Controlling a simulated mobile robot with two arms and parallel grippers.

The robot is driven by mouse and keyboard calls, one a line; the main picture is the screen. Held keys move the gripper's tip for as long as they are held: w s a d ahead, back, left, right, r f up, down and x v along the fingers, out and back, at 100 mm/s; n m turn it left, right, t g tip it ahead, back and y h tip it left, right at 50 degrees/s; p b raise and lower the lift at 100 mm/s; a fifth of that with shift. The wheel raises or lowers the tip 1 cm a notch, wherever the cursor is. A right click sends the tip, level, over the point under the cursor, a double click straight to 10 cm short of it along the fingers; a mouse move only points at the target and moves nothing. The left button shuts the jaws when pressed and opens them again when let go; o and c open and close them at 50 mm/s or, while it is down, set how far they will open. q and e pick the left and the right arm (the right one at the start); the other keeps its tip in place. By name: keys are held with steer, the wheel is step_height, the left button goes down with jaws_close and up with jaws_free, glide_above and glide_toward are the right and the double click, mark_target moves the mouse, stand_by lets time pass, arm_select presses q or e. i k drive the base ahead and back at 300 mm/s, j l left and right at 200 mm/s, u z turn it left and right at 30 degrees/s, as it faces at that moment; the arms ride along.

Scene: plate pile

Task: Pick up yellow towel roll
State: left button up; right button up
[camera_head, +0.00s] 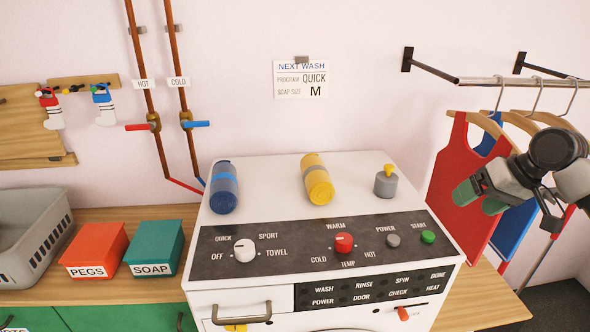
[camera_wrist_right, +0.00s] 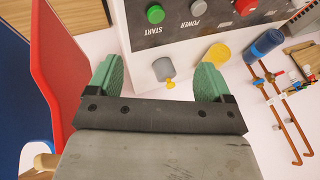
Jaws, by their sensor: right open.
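The yellow towel roll (camera_head: 317,179) lies on the white top of the washing machine, with a grey band around it. It also shows in the right wrist view (camera_wrist_right: 218,54), partly behind one finger. My right gripper (camera_head: 480,199) is open and empty, to the right of the machine and apart from the roll. Its two green fingers show in the right wrist view (camera_wrist_right: 158,77). My left gripper is not in view.
A blue roll (camera_head: 223,190) lies left of the yellow one. A grey cylinder with a yellow tip (camera_head: 386,184) stands between the yellow roll and my right gripper. Red clothing (camera_head: 456,180) hangs close by my right gripper. The machine's control panel (camera_head: 300,246) has raised knobs.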

mark_target(320, 189)
steer(key=i+j, duration=0.15)
steer(key=j, duration=0.2)
steer(key=i+j, duration=0.35)
steer(key=j, duration=0.3)
steer(key=i+j, duration=0.2)
steer(key=j, duration=0.1)
